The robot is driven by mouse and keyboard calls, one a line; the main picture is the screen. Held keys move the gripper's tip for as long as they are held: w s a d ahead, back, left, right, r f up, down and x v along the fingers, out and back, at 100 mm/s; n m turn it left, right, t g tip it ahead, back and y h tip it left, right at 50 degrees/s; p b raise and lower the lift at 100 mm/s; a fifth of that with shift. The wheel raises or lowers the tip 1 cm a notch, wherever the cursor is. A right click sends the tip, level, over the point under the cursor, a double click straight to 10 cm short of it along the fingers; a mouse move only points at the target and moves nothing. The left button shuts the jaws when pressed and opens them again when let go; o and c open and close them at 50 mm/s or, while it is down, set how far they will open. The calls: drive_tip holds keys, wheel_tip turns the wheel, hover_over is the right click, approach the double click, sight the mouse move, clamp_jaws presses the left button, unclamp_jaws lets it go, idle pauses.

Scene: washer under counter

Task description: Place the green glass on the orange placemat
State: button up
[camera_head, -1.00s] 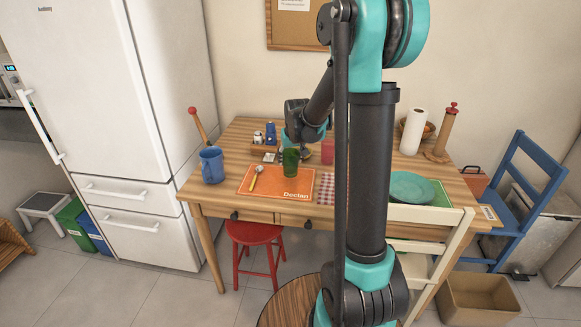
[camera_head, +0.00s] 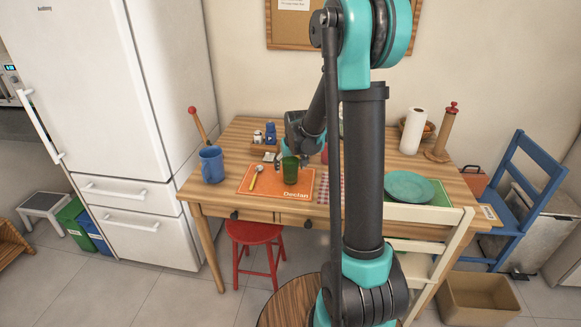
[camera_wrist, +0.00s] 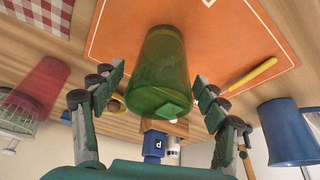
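The green glass (camera_head: 290,170) stands upright at the back right part of the orange placemat (camera_head: 245,185); from the head view it appears to rest on the mat. In the wrist view the green glass (camera_wrist: 158,75) is between the two fingers of my gripper (camera_wrist: 160,88), with narrow gaps seen on both sides. My gripper (camera_head: 291,160) is open around the glass at the table's back side. The orange placemat (camera_wrist: 115,40) fills the upper middle of the wrist view.
A yellow spoon (camera_head: 254,180) lies on the mat. A blue mug (camera_head: 211,165) stands left of it. A condiment caddy (camera_head: 264,147) is behind. A red glass (camera_wrist: 38,88) and a checkered mat (camera_wrist: 45,15) are beside it. A teal plate (camera_head: 408,187) lies far right.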

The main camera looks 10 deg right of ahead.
drive_tip(key=v, duration=1.2)
drive_tip(key=s+d+f, duration=0.1)
drive_tip(key=s+f, duration=0.2)
drive_tip(key=s, duration=0.5)
drive_tip(key=s+d+f, duration=0.1)
drive_tip(key=s+f, duration=0.3)
drive_tip(key=s, duration=0.5)
drive_tip(key=s+d+f+m, duration=0.1)
drive_tip(key=s+f, duration=0.3)
drive_tip(key=s, duration=0.5)
drive_tip(key=shift+d, duration=0.4)
